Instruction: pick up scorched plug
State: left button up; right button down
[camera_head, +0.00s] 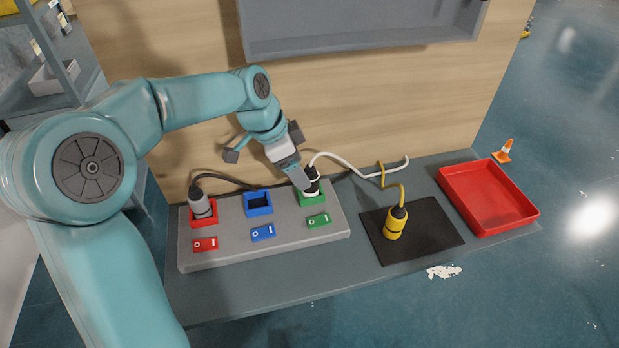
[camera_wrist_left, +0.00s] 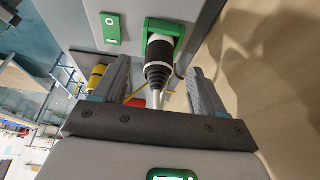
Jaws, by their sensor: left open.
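A black-and-white plug (camera_head: 313,183) with a white cable sits in the green socket (camera_head: 312,200) of the grey power strip (camera_head: 190,258). The left wrist view shows this plug (camera_wrist_left: 158,55) in the green socket (camera_wrist_left: 165,27). My left gripper (camera_head: 298,180) is open at this plug, with one finger to each side of it and gaps between. A grey plug (camera_head: 201,205) with a dark cable stands in the red socket. A yellow plug (camera_head: 396,222) stands on a black mat (camera_head: 435,235). I cannot make out which plug is scorched. My right gripper is out of view.
The blue socket (camera_head: 258,203) is empty. Red, blue and green switches line the strip's front. A red tray (camera_head: 487,196) lies at the right of the grey bench (camera_head: 300,282). A wooden panel (camera_head: 390,105) rises behind, with a grey shelf (camera_head: 360,45) above.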

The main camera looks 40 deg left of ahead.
pick_arm(q)
jog(key=shift+w+d, duration=0.45)
jog(key=shift+w, duration=0.1)
jog(key=x, duration=0.4)
jog(key=shift+s+f, duration=0.1)
jog(key=shift+f, duration=0.45)
jog(key=shift+r, duration=0.1)
jog(key=shift+c, duration=0.6)
jog(key=c, duration=1)
